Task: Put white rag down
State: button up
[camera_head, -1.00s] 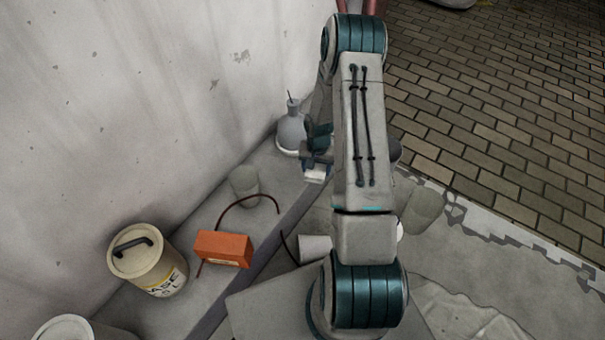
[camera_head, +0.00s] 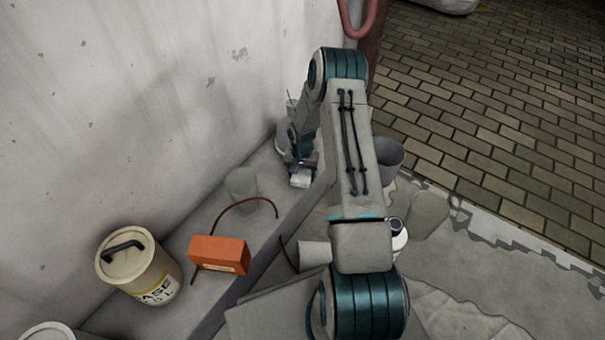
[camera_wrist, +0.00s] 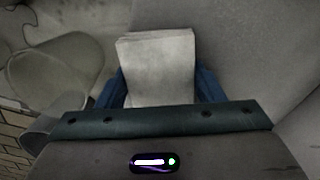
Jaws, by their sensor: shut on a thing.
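The white rag (camera_wrist: 157,66) is a pale, block-like folded cloth between the two blue fingers of my gripper (camera_wrist: 160,90) in the wrist view. In the head view the rag (camera_head: 300,181) shows as a small white patch at the lower end of my gripper (camera_head: 303,165). My gripper is shut on it, over or near the raised ledge along the wall, in front of a grey funnel-like can (camera_head: 284,135). I cannot tell whether the rag touches the ledge. My arm hides part of the area right of it.
On the ledge stand a grey cup (camera_head: 241,183), an orange box (camera_head: 219,254) with a dark red curved rod (camera_head: 245,202), and a cream grease bucket (camera_head: 140,265). On the sheeted floor are a white cup (camera_head: 313,254), a grey bucket (camera_head: 390,155) and a grey-green container (camera_head: 428,212).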

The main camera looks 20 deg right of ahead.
jog(key=shift+f, duration=0.15)
jog(key=o, duration=1)
